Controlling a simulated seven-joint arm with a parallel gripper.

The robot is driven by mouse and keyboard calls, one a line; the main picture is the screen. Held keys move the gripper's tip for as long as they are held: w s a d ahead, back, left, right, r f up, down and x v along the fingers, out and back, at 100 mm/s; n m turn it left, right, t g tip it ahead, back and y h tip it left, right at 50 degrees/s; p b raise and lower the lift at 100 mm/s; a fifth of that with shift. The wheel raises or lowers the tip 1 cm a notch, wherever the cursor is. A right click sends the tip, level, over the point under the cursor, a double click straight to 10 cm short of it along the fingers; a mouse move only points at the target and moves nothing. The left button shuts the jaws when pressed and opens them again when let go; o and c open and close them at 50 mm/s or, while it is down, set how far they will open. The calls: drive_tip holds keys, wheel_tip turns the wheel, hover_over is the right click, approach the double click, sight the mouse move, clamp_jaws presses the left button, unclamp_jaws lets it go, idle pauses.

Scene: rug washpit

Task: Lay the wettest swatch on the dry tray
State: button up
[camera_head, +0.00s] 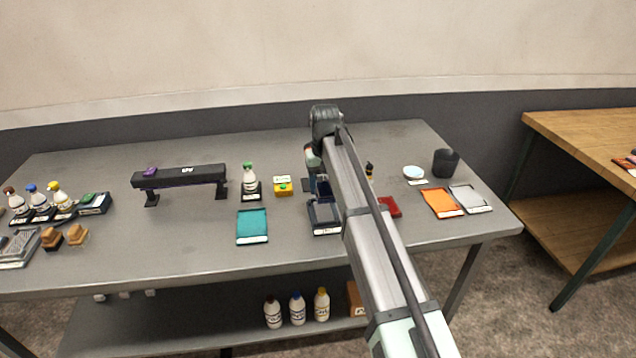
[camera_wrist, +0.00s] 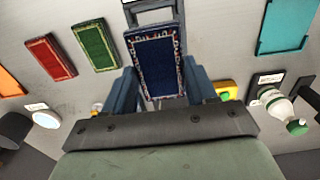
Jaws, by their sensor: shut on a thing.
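My gripper (camera_wrist: 162,88) is shut on a dark blue swatch with a pale patterned border (camera_wrist: 155,62). In the head view the blue swatch (camera_head: 323,188) shows partly beside my arm, which hides most of the gripper. A red swatch (camera_wrist: 50,57) and a green swatch (camera_wrist: 95,45) lie side by side on the table in the wrist view. The red one (camera_head: 389,207) also shows in the head view; the green one is hidden there. A teal tray (camera_head: 252,226), an orange tray (camera_head: 441,203) and a grey tray (camera_head: 471,198) lie on the table. Their labels are too small to read.
A dark framed stand (camera_head: 325,216) is just in front of the held swatch. A green-capped bottle (camera_head: 249,180) and a yellow box with a green button (camera_head: 283,186) stand left of it. A white dish (camera_head: 413,172) and dark cup (camera_head: 446,162) are right. A black raised bar (camera_head: 180,177) stands left.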

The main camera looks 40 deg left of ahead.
sight(323, 210)
drive_tip(key=shift+f, duration=2.75)
drive_tip(key=shift+f, duration=0.45)
drive_tip(key=o, duration=1.1)
drive_tip(key=shift+o, duration=0.7)
drive_tip(key=shift+o, duration=0.8)
drive_tip(key=shift+r, duration=0.1)
drive_tip(key=shift+r, duration=3.4)
